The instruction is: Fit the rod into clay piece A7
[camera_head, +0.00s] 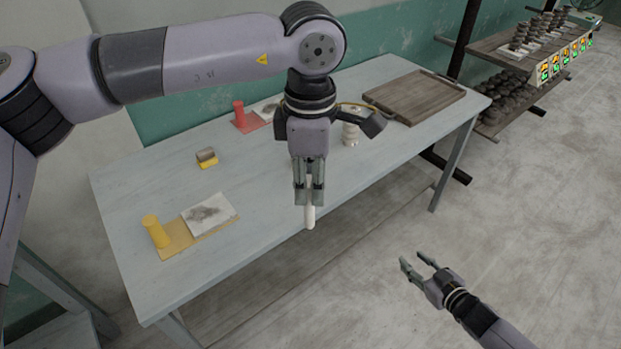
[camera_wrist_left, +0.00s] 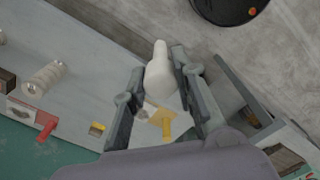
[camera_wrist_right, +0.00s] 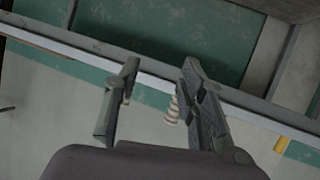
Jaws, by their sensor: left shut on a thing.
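My left gripper (camera_head: 309,200) is shut on a pale rod (camera_head: 310,216), which points down near the table's front edge. In the left wrist view the rod (camera_wrist_left: 160,70) sits between the fingers. A pale ridged piece (camera_head: 350,132) stands on the table behind my left gripper and is partly hidden. It also shows in the left wrist view (camera_wrist_left: 44,79) and the right wrist view (camera_wrist_right: 173,110). I cannot read a label, so I cannot tell if it is A7. My right gripper (camera_head: 418,262) is open and empty, off the table's front right side.
A yellow stand (camera_head: 174,246) with a post and pale slab is at front left. A small brown-and-yellow block (camera_head: 206,158) lies behind it. A red stand (camera_head: 240,116) and a wooden tray (camera_head: 413,97) are farther back. Shelves (camera_head: 505,50) with dark clay pieces stand at right.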

